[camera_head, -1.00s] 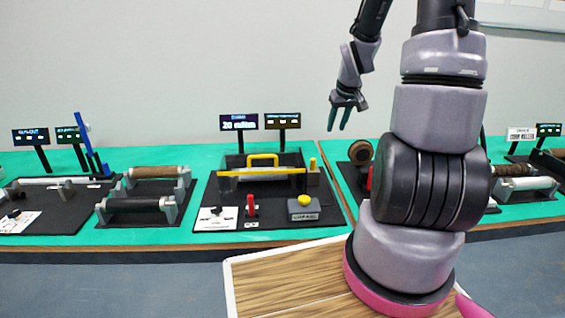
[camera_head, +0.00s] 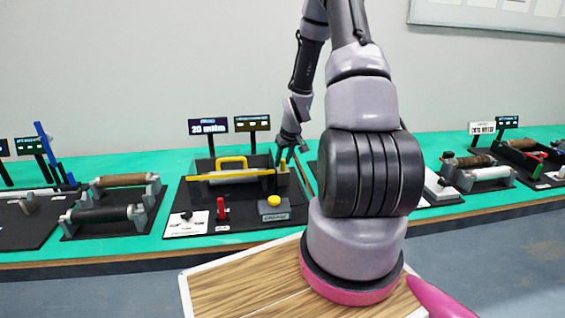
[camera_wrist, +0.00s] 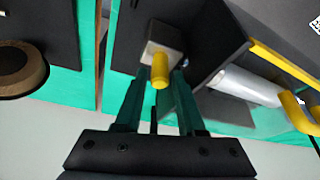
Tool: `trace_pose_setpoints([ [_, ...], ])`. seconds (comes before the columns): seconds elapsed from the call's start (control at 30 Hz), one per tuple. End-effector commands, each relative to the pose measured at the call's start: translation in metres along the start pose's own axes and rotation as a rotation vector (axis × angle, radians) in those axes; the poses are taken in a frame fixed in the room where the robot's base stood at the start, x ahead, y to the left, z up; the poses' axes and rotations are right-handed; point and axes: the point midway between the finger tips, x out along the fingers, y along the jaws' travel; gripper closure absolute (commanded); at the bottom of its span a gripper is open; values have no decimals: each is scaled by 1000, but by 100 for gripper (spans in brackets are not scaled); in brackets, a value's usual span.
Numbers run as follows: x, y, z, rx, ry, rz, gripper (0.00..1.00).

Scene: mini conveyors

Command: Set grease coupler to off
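A small grey block with a yellow peg stands at the right end of the middle conveyor station. The yellow peg (camera_head: 283,165) shows in the head view and, with its grey block (camera_wrist: 165,38), in the wrist view. My gripper (camera_head: 290,157) is over that end of the station. In the wrist view my gripper (camera_wrist: 160,84) is open, its two green fingers either side of the yellow peg's line. Whether they touch it I cannot tell.
The station has a yellow-handled guard (camera_head: 231,162), a red lever (camera_head: 220,210) and a grey box with a yellow button (camera_head: 274,201). Display signs (camera_head: 208,127) stand behind. Roller stands (camera_head: 103,213) are at left. A wooden tray (camera_head: 240,291) is in front.

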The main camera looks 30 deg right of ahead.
Motion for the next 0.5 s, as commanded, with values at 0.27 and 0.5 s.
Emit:
trace_pose_setpoints([
  [0.27,10,0,0,1,-1,1,61],
  [0.5,10,0,0,1,-1,0,96],
])
